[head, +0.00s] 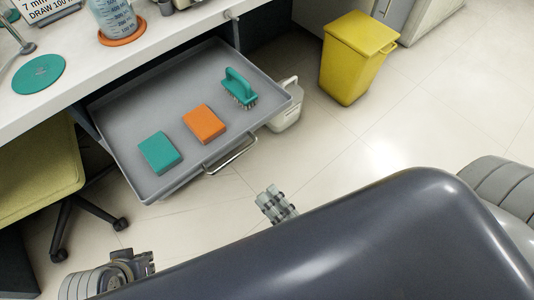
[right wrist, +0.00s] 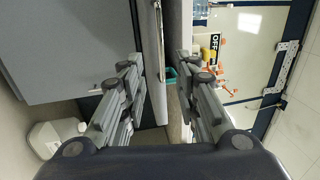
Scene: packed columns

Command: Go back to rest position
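My right gripper (head: 276,203) is below and right of the open grey drawer (head: 185,92) in the head view, apart from its metal handle (head: 231,157). In the right wrist view my right gripper (right wrist: 160,68) has its two fingers spread, with the drawer's front edge and handle showing beyond the gap and nothing gripped. My left gripper (head: 138,262) is at the lower left of the head view, over the floor. Its fingers are small and partly hidden, so I cannot tell how they stand.
The drawer holds a teal sponge (head: 160,152), an orange sponge (head: 204,123) and a teal brush (head: 239,88). A yellow bin (head: 354,62) and a white jug (head: 287,112) stand on the floor to the right. A chair (head: 40,170) is at left.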

